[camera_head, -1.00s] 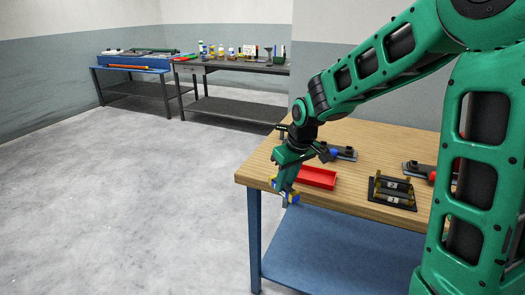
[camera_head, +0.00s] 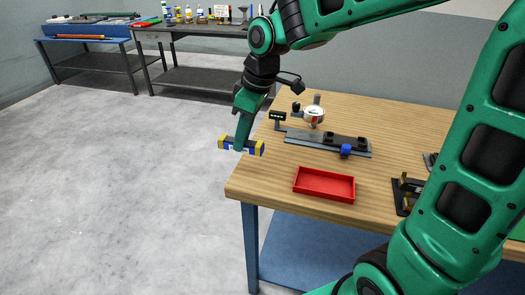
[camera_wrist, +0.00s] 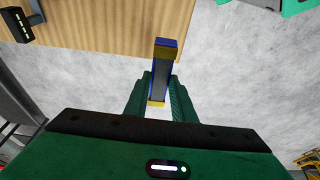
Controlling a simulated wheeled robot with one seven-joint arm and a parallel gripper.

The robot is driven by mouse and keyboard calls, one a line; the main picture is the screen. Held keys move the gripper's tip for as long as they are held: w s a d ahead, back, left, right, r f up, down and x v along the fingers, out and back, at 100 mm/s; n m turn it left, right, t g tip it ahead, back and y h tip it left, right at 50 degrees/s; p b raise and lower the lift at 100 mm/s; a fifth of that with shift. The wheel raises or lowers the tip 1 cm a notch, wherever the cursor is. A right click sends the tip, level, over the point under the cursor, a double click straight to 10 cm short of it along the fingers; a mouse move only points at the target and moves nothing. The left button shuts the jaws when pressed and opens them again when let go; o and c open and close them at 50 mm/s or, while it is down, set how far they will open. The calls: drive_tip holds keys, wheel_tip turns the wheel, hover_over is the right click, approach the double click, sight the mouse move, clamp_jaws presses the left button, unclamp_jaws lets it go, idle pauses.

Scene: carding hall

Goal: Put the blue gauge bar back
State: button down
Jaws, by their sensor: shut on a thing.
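My gripper (camera_head: 240,147) is shut on the blue gauge bar (camera_head: 258,148), a short bar with yellow and blue ends. It hangs level in the air beside the wooden bench's left edge in the head view. In the wrist view, the bar (camera_wrist: 160,68) shows a dark grey face, blue sides and yellow near its close end, between the fingers of my gripper (camera_wrist: 157,100). A black stand with yellow posts (camera_head: 404,191) is on the bench at the right, partly hidden by my arm.
The wooden bench (camera_head: 270,180) holds a red tray (camera_head: 324,194), a dial gauge (camera_head: 314,115) and a grey fixture with a blue knob (camera_head: 346,151). A dark bench (camera_head: 205,30) with bottles and a blue-topped bench (camera_head: 85,38) stand behind. The floor on the left is clear.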

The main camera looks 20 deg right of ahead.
drive_tip(key=w+d+f, duration=0.2)
drive_tip(key=d, duration=0.1)
drive_tip(key=w+d+f, duration=0.1)
drive_tip(key=d+f, duration=0.1)
drive_tip(key=d, duration=0.1)
drive_tip(key=w+d+f, duration=0.2)
drive_tip(key=d, duration=0.1)
drive_tip(key=shift+w+d+f, duration=0.1)
drive_tip(key=shift+w+f, duration=0.2)
drive_tip(key=shift+d+f, duration=0.1)
drive_tip(key=shift+f, duration=1.95)
drive_tip(key=c, duration=1.5)
unclamp_jaws()
drive_tip(key=v, duration=1.2)
drive_tip(key=s+d+f+m, duration=0.1)
drive_tip(key=s+d+m, duration=0.3)
drive_tip(key=s, duration=0.5)
drive_tip(key=s+d+f+m+g+h, duration=0.1)
drive_tip(key=s+d+m, duration=0.4)
drive_tip(key=s, duration=0.5)
drive_tip(key=s+d+f+m+g+h, duration=0.1)
drive_tip(key=s+d+f+m, duration=0.1)
drive_tip(key=s+d+m, duration=0.3)
drive_tip(key=shift+s+f+m, duration=0.2)
drive_tip(key=shift+s+m, duration=0.6)
drive_tip(key=shift+s, duration=0.55)
drive_tip(key=shift+s+f+m, duration=0.15)
drive_tip(key=shift+s+m, duration=0.65)
drive_tip(key=shift+s, duration=0.5)
